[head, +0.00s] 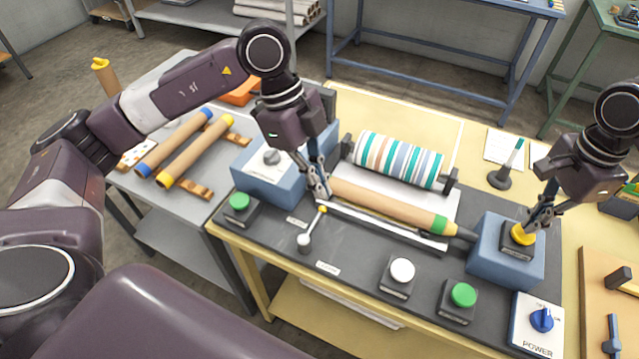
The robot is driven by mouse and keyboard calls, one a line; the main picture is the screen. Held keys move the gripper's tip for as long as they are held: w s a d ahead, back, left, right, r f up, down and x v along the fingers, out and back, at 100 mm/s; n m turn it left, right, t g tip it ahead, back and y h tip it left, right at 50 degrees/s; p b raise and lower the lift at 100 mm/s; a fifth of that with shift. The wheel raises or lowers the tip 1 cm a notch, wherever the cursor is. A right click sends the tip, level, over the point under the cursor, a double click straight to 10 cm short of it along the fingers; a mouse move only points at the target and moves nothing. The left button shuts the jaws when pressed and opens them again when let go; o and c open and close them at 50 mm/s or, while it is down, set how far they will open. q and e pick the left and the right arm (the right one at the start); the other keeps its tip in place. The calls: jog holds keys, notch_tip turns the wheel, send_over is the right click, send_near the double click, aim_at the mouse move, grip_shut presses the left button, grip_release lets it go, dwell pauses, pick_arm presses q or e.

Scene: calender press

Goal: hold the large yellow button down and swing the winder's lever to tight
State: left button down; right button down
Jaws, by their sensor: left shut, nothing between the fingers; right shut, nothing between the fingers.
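The large yellow button (524,236) sits on a black box on the blue block at the right end of the winder. My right gripper (533,226) is shut, pointing down with its fingertips at the button; they appear to touch it, but how far it is pressed I cannot tell. The winder's lever (313,226) has a pale round base and a yellow tip, and leans up and to the right. My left gripper (323,194) is shut and empty, with its fingertips just above the yellow tip; contact is unclear. The winder's brown tube (385,203) lies between the two blue blocks.
Green buttons (238,202) (463,295), a white button (402,271) and a blue power knob (542,319) stand along the front. A striped roll (398,160) lies behind the tube. Loose tubes (197,150) lie on the left grey table.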

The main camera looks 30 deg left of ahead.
jog(key=shift+r+p, duration=1.3)
jog(key=shift+r, duration=1.65)
jog(key=shift+f, duration=0.1)
